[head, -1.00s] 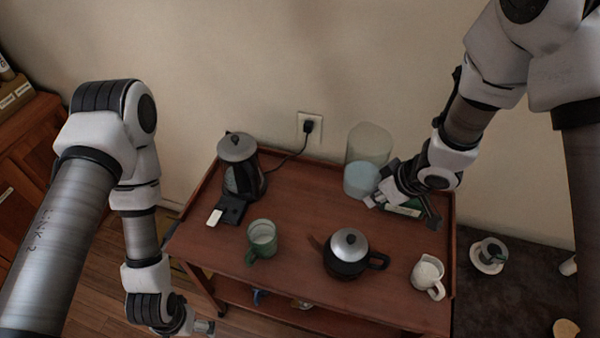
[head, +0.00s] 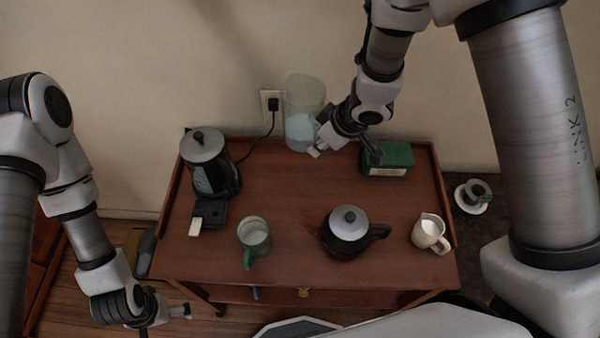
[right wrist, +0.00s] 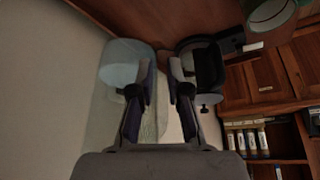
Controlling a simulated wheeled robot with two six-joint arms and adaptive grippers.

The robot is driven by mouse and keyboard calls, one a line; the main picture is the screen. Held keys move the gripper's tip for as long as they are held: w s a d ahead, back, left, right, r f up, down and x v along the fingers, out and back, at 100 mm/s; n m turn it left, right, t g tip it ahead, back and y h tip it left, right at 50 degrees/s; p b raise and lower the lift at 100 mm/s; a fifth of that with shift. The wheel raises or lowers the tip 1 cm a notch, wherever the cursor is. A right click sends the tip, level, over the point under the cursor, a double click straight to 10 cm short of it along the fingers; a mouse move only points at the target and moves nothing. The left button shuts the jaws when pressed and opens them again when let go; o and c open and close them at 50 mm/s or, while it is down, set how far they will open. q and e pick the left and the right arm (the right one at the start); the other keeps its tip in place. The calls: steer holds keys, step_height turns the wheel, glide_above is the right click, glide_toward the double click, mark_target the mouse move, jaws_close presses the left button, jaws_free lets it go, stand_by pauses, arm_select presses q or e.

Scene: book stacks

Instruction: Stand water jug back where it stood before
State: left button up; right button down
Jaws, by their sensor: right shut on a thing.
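The water jug (head: 305,110), a clear tall cylinder with pale blue water, is at the back edge of the wooden cart, close to the wall. My right gripper (head: 318,146) is shut on it from its right side. In the right wrist view the jug (right wrist: 122,72) shows at the left, against my right gripper (right wrist: 162,78). The jug looks nearly upright; I cannot tell whether its base touches the cart. My left gripper (head: 186,311) is low at the cart's front left, away from the jug; its jaws are too small to judge.
On the cart (head: 290,190) stand a black kettle (head: 210,165), a green mug (head: 254,236), a teapot (head: 348,230), a cream pitcher (head: 429,232) and a green box (head: 390,160). A wall socket (head: 271,103) with a cord is left of the jug. The cart's middle is clear.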

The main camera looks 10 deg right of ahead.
mark_target(318, 158)
step_height(318, 158, down, 5)
steer(key=b, duration=0.5)
steer(key=shift+w+a+f, duration=0.1)
steer(key=shift+w+f, duration=0.05)
step_height(318, 158, down, 10)
steer(key=b, duration=0.2)
steer(key=shift+r+b, duration=0.25)
steer(key=shift+b, duration=0.15)
steer(key=shift+f, duration=0.1)
steer(key=c, duration=1.1)
jaws_free()
steer(key=shift+c, duration=0.2)
steer(key=p+v, duration=0.1)
steer(key=v, duration=1.1)
steer(key=shift+p, duration=0.35)
